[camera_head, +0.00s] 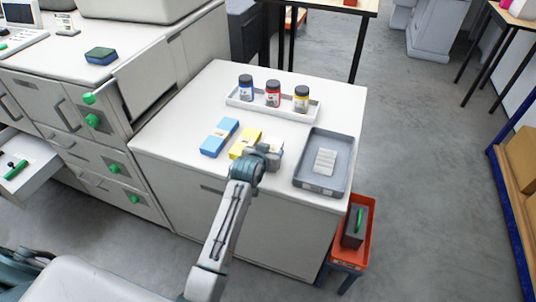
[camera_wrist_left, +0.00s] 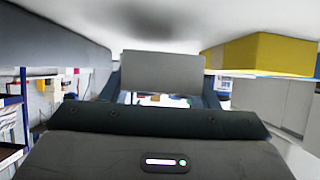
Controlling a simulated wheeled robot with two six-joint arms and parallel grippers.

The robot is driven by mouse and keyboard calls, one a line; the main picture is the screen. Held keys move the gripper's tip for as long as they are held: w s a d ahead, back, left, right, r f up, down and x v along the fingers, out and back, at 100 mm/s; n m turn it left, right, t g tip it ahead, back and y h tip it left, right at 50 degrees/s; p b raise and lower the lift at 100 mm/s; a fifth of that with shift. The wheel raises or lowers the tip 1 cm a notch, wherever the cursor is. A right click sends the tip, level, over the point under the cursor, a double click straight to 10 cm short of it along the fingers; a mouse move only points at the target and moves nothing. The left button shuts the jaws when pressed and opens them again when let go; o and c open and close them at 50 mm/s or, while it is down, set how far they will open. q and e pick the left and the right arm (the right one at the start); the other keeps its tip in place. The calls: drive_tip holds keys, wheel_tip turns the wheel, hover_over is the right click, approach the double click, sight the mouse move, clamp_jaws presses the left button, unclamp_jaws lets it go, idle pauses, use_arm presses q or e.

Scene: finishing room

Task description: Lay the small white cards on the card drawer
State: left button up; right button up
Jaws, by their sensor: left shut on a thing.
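The small white cards (camera_head: 276,158) form a pale block on the white cabinet top, right of the yellow pack (camera_head: 245,139). My left gripper (camera_head: 266,153) is over them and shut on them; it partly hides them. In the left wrist view the block (camera_wrist_left: 160,72) shows grey, between the fingers. At the far left an open pale drawer (camera_head: 38,176) has a green handle and a dark thing in it; I cannot tell if it is the card drawer. My right gripper is not in view.
A blue pack (camera_head: 220,137) lies left of the yellow one. A white tray (camera_head: 238,103) holds three bottles. A grey tray (camera_head: 345,183) with a pale ribbed thing stands at the right. An orange bin (camera_head: 340,252) stands beside the cabinet. Grey floor is clear farther right.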

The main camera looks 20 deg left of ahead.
use_arm(q)
drive_tip(key=shift+f, duration=1.15)
drive_tip(key=o, duration=1)
drive_tip(key=shift+o, duration=0.2)
